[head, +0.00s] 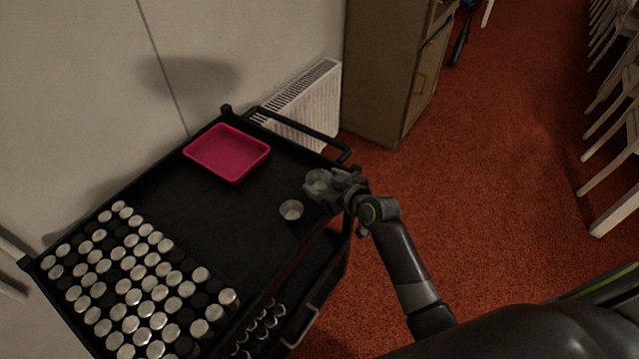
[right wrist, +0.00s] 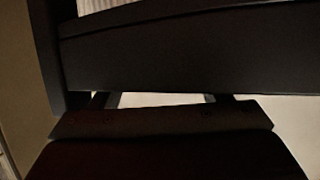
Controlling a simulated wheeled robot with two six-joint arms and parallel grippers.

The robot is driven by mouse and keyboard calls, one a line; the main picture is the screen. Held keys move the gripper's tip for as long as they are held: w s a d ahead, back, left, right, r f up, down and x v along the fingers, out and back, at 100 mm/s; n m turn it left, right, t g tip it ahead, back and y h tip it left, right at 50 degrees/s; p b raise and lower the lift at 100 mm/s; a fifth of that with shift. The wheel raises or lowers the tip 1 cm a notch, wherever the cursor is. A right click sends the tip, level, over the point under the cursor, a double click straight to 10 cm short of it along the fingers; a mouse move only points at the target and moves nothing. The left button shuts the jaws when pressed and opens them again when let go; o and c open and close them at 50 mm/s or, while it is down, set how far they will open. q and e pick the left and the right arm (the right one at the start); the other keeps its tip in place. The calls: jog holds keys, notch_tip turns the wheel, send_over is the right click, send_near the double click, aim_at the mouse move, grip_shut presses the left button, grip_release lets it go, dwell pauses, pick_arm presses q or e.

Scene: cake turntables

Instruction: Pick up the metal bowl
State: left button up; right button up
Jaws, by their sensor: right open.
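A small round metal bowl (head: 291,209) sits on the black cart top (head: 235,215), near its right edge. My right gripper (head: 322,184) is above the cart's right edge, to the right of and slightly above the bowl in the head view, apart from it. A greyish rounded shape shows at its tip; I cannot tell whether it is a finger or another object. My left gripper is not in view.
A pink tray (head: 227,153) lies at the cart's back. Many silver and black round pieces (head: 130,285) fill its left part. A raised black rail (head: 300,133) runs along its back right edge. A radiator (head: 306,105) and a cabinet (head: 385,75) stand behind.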

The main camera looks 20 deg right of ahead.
jog(key=c, duration=0.7)
notch_tip(320, 180, up, 10)
jog(key=p, duration=0.1)
jog(key=s+r, duration=0.3)
jog(key=s, duration=0.2)
jog(key=s+r+n+y+p, duration=0.1)
jog(key=s+r, duration=0.2)
jog(key=s, duration=0.3)
jog(key=s+d+r+n+g+y+p, duration=0.1)
jog(key=s+r, duration=0.3)
jog(key=s, duration=0.2)
